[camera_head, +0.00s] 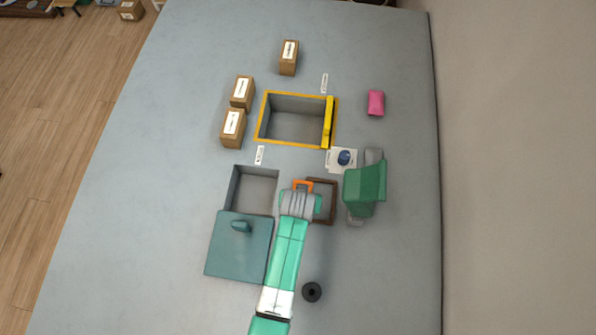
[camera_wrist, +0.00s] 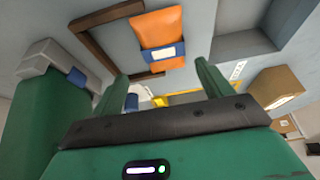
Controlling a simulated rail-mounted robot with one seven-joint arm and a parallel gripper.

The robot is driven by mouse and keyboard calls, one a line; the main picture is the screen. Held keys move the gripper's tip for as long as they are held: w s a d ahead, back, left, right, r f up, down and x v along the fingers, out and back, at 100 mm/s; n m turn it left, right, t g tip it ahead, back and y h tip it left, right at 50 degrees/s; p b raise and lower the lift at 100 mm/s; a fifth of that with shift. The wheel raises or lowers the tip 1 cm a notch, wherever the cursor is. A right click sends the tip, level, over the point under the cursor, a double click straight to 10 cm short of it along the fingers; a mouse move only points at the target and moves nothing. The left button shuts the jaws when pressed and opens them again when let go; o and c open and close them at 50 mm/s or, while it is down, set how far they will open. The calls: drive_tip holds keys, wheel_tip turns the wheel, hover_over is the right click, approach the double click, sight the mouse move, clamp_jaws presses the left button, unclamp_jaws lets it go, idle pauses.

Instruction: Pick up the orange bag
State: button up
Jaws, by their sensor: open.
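The orange bag (camera_wrist: 158,24) shows in the wrist view, with a blue and white label across it. It lies over or beside the brown square frame (camera_wrist: 90,48); I cannot tell exactly which. In the head view only an orange patch (camera_head: 303,184) shows at the end of my arm, mostly hidden by it. My gripper (camera_wrist: 163,80) is open and empty, its two green fingers on either side of the bag's line in the wrist view. The bag appears beyond the fingertips, apart from them. My gripper (camera_head: 299,193) is above the frame's left side in the head view.
A green device (camera_head: 366,190) stands close right of the frame (camera_head: 334,203). A grey open bin (camera_head: 255,187) with a teal lid (camera_head: 238,257) is at left, and a yellow-rimmed bin (camera_head: 263,118) behind. A pink bag (camera_head: 375,102) lies back right. Several cartons (camera_head: 233,127) stand left.

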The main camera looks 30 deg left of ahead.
drive_tip(key=shift+w+a+f, duration=0.15)
drive_tip(key=shift+w+f, duration=0.2)
drive_tip(key=shift+f, duration=0.3)
drive_tip(key=b+x, duration=0.1)
drive_tip(key=x, duration=0.1)
drive_tip(key=s+b+x, duration=0.1)
drive_tip(key=x, duration=0.1)
drive_tip(key=shift+w+a+f+b, duration=0.2)
drive_tip(key=shift+f+b, duration=0.1)
drive_tip(key=shift+b, duration=0.1)
drive_tip(key=shift+w+f, duration=0.25)
drive_tip(key=shift+f, duration=0.05)
drive_tip(key=shift+f, duration=0.2)
drive_tip(key=c, duration=1.1)
drive_tip(key=shift+c, duration=0.2)
drive_tip(key=shift+r, duration=0.15)
